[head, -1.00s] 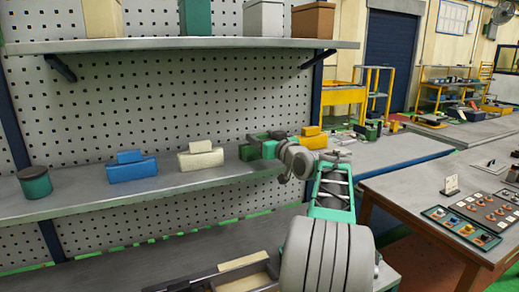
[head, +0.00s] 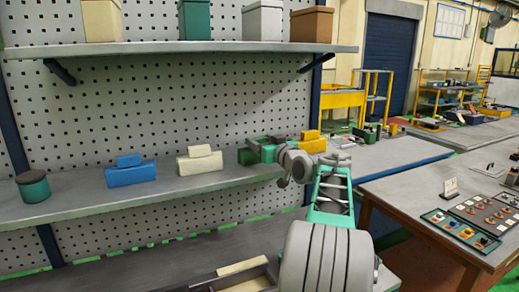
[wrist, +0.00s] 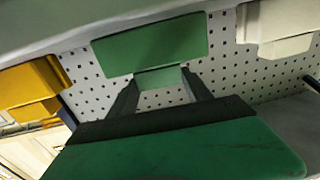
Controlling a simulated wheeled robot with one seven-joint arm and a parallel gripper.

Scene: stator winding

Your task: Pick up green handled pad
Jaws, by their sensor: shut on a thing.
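The green handled pad (head: 247,156) is on the shelf, between the white pad and the yellow pad, partly hidden by my gripper in the head view. In the wrist view the green pad (wrist: 150,45) lies ahead, with its narrower handle (wrist: 160,77) between my fingertips. My gripper (wrist: 160,84) is shut on that handle. In the head view my gripper (head: 262,147) overlaps the pad. Whether the pad's base touches the shelf is hard to tell.
A white pad (head: 200,164) and a blue pad (head: 130,173) stand left along the shelf (head: 85,204), with a green canister (head: 33,187) at its far left. A yellow pad (head: 312,143) is close on the right. An upper shelf (head: 180,47) and perforated backboard border the space.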

